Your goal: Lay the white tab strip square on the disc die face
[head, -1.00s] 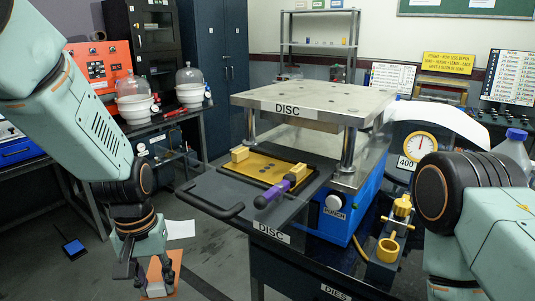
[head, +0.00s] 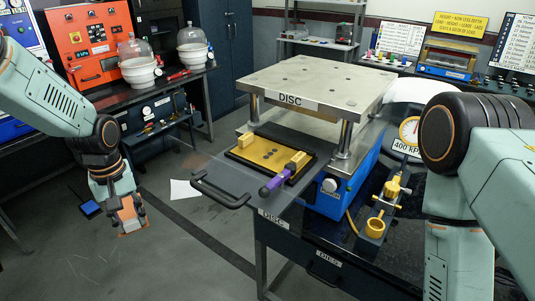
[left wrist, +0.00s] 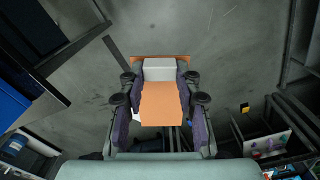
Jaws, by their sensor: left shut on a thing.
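My left gripper (head: 128,217) hangs over the floor, left of the press. It is shut on a flat orange-copper strip (head: 134,226) with a white end. In the left wrist view the strip's orange face (left wrist: 161,104) and white part (left wrist: 159,69) lie between the fingers.
The press top (head: 318,83) stands on posts above the die. A yellow block (head: 245,141) and a purple-handled lever (head: 277,183) sit at the plate's edges. The black tray handle (head: 218,194) juts toward the left. A brass fixture (head: 376,227) stands at right.

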